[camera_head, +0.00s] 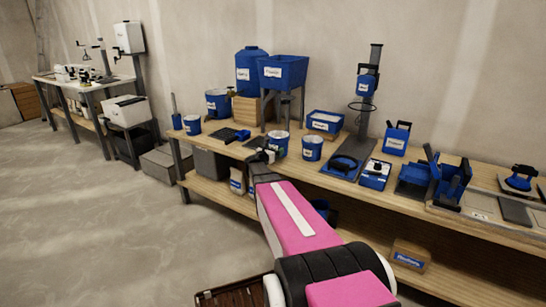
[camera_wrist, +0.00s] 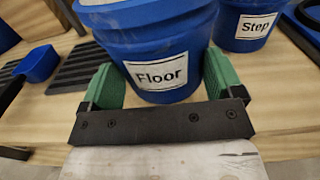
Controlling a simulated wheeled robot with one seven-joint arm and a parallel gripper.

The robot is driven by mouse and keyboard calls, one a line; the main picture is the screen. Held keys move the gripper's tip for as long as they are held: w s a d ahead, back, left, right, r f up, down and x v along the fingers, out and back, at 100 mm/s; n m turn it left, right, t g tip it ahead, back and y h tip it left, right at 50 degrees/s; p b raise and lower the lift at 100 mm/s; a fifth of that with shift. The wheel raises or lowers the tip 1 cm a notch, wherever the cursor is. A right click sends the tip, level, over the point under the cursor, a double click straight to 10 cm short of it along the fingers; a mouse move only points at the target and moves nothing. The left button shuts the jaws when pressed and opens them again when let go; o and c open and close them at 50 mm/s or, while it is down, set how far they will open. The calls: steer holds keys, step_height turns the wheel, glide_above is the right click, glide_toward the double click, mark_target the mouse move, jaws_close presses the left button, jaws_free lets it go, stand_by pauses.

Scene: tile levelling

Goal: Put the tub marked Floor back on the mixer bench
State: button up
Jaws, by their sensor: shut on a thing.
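The blue tub marked Floor (camera_wrist: 160,72) is upright between the two green finger pads of my gripper (camera_wrist: 165,88) in the wrist view, its label facing the camera. My gripper is shut on it. In the head view the tub (camera_head: 278,144) is just beyond my gripper (camera_head: 265,155), over the front part of the wooden mixer bench (camera_head: 228,150). Its base is hidden by the gripper, so I cannot tell whether it touches the bench top.
A similar blue tub marked Step (camera_wrist: 245,22) stands close on the right; it also shows in the head view (camera_head: 312,148). A dark ribbed mat (camera_head: 222,134) and small blue scoop (camera_head: 238,136) lie to the left. A blue hopper (camera_head: 283,72) on a stand rises behind.

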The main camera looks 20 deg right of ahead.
steer(key=shift+f, duration=1.55)
steer(key=o, duration=1.4)
steer(key=shift+f, duration=0.15)
steer(key=s+a+f+n+t+y, duration=0.1)
steer(key=s+a+n+y, duration=0.35)
steer(key=a+n, duration=0.4)
steer(key=s+a+f+n+y, duration=0.1)
steer(key=s+a+n+y, duration=0.2)
steer(key=a+n+y, duration=0.45)
steer(key=s+a+f+n+t+y, duration=0.1)
steer(key=s+a+n+y, duration=0.3)
steer(key=a+n, duration=0.65)
steer(key=s+d+f+n+g+h, duration=0.1)
steer(key=s+f+n+g, duration=0.2)
steer(key=s+n+g, duration=0.3)
steer(key=s+d+f+n+g, duration=0.2)
steer(key=s+n+g, duration=0.5)
steer(key=s+n, duration=0.7)
steer(key=shift+s+f+h, duration=0.4)
steer(key=shift+s+f, duration=0.2)
steer(key=shift+s, duration=0.55)
